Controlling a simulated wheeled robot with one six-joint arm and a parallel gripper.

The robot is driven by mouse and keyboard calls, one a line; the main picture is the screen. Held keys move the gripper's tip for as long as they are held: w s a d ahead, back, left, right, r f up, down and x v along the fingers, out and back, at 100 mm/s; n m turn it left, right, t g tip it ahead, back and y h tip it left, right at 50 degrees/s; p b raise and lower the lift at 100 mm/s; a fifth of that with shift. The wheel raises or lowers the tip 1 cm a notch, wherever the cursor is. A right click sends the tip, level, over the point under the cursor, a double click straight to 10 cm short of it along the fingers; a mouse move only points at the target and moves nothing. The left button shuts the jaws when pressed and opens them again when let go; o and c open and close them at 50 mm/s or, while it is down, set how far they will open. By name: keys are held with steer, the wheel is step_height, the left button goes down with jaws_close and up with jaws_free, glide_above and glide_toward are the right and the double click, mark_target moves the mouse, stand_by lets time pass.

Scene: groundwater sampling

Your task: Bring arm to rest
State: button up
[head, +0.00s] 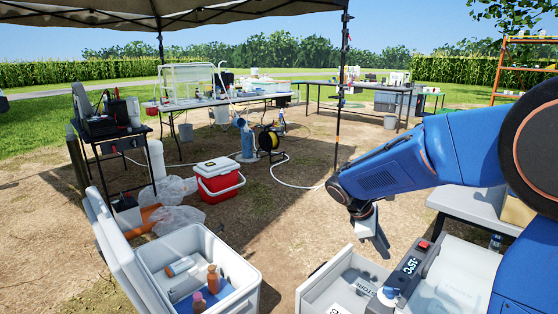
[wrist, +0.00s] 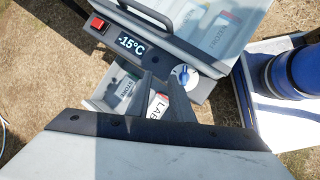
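My arm reaches in from the right in the head view, and my gripper (head: 384,246) hangs above the pulled-out drawer (head: 318,291) of a grey freezer unit (head: 455,268). In the wrist view my gripper's two dark fingers (wrist: 163,88) stand apart with a gap between them, and I see nothing held. Below the fingers, the drawer shows a STORE label (wrist: 124,92) and a LAB label (wrist: 157,104). The freezer's display (wrist: 131,43) reads -15°C, next to a red switch (wrist: 99,25). Part of the drawer's inside is hidden by my gripper.
An open white cooler (head: 243,270) holding several bottles stands at the front left. A red cooler (head: 218,180), plastic bags (head: 178,190) and a white hose (head: 290,178) lie on the dirt behind.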

steer(key=s+a+r+m+t+y, duration=0.1)
steer(key=s+m, duration=0.5)
steer(key=s, duration=0.8)
steer(key=s+r+m+t+y, duration=0.3)
steer(key=s+m+y, duration=0.2)
steer(key=s, duration=0.9)
steer(key=shift+s+a+m+y, duration=0.3)
steer(key=shift+a+m, duration=0.1)
steer(key=shift+m, duration=0.9)
steer(key=shift+d, duration=0.1)
